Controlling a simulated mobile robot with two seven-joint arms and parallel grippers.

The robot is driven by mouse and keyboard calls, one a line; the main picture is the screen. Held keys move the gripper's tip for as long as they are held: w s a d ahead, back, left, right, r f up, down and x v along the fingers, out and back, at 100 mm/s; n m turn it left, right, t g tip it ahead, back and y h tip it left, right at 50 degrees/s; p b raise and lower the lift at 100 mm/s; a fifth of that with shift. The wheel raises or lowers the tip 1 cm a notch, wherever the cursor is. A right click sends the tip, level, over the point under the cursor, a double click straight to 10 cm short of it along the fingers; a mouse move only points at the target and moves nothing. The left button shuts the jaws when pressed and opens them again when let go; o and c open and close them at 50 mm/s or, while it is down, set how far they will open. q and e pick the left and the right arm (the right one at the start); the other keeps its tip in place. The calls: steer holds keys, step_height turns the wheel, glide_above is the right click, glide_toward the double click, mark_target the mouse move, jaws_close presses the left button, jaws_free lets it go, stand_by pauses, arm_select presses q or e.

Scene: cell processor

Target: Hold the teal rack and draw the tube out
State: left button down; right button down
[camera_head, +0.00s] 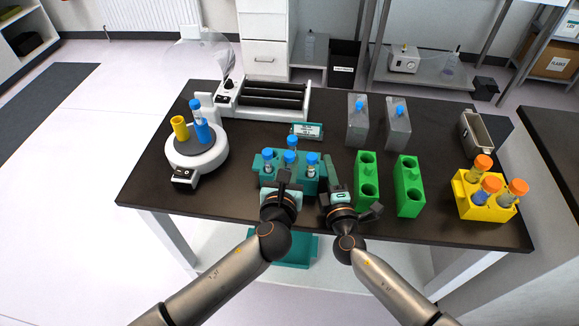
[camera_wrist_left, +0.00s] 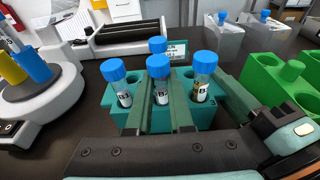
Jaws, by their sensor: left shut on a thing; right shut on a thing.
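The teal rack (camera_head: 272,180) stands near the table's front edge and holds several blue-capped tubes. In the left wrist view, the rack (camera_wrist_left: 205,117) has three tubes in its front row and one (camera_wrist_left: 157,45) behind. My left gripper (camera_wrist_left: 160,95) is shut on the front middle tube (camera_wrist_left: 159,72), one finger on each side. That tube's cap is about level with its neighbours. In the head view, my left gripper (camera_head: 284,184) partly hides this tube. My right gripper (camera_head: 332,180) is shut on the rack's right end; its exact contact is partly hidden.
Two green racks (camera_head: 409,187) stand right of my right gripper. A yellow rack (camera_head: 484,208) with orange-capped tubes is far right. A round white device (camera_head: 198,165) with tube holders is left.

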arm_select(q)
steer(key=shift+r, duration=0.25)
steer(key=shift+r, duration=0.35)
steer(key=shift+r, duration=0.15)
steer(key=shift+r, duration=3.05)
step_height(320, 180, up, 7)
